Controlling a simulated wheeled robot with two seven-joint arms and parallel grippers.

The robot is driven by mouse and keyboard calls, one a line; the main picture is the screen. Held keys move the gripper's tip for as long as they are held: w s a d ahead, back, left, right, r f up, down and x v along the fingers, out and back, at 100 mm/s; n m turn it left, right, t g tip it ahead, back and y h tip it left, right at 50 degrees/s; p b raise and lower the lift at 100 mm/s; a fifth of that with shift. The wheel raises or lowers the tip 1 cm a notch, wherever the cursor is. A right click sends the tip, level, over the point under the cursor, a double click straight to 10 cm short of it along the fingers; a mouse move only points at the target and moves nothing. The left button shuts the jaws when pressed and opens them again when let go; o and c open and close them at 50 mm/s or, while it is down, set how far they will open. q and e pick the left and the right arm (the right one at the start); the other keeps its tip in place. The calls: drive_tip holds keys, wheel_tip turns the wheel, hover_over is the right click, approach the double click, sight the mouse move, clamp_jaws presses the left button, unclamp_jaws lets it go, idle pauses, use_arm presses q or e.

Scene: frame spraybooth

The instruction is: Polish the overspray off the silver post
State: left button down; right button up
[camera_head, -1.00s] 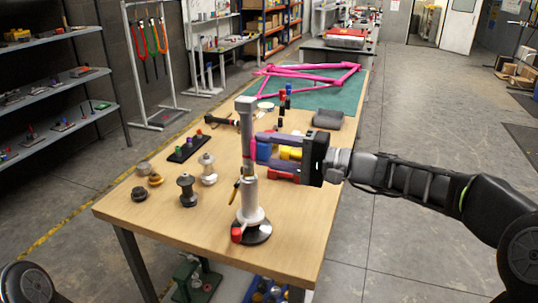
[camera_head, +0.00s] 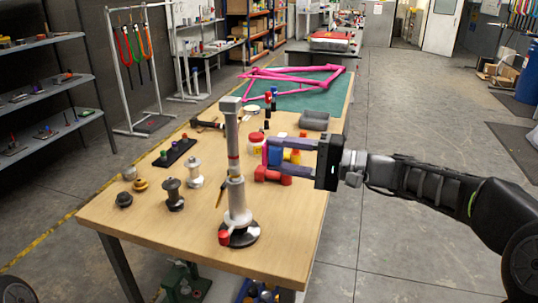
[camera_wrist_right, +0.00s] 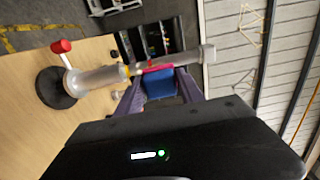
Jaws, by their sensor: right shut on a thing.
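The silver post (camera_head: 232,140) stands upright on the near part of the table, in a stand with a round black base (camera_head: 246,236) and a red knob (camera_head: 224,238). Thin reddish marks show partway up it. The post lies sideways across the right wrist view (camera_wrist_right: 190,57). My right gripper (camera_head: 268,153) is shut on a blue block (camera_head: 275,154) with a pink face at the fingertips. The block also shows in the wrist view (camera_wrist_right: 158,86). In the head view, a gap shows between block and post. My left gripper is out of view.
A red object (camera_head: 272,175), a red-and-white jar (camera_head: 256,142) and a yellow bottle (camera_head: 295,155) stand close to my right gripper. Several spools (camera_head: 174,195) stand left of the post. A pink frame (camera_head: 290,76) lies on the green mat (camera_head: 318,97) behind.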

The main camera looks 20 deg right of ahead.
drive_tip(key=shift+s+d, duration=0.15)
drive_tip(key=shift+d, duration=0.05)
drive_tip(key=shift+v, duration=1.35)
drive_tip(key=shift+b+x, duration=1)
drive_tip(key=shift+x, duration=2.5)
drive_tip(key=shift+b+x, duration=0.45)
drive_tip(key=shift+x, duration=0.6)
drive_tip(key=shift+s, duration=0.1)
wheel_tip(320, 180, down, 4)
drive_tip(key=b, duration=0.4)
drive_tip(key=shift+d+r, duration=0.1)
drive_tip(key=shift+r, duration=0.05)
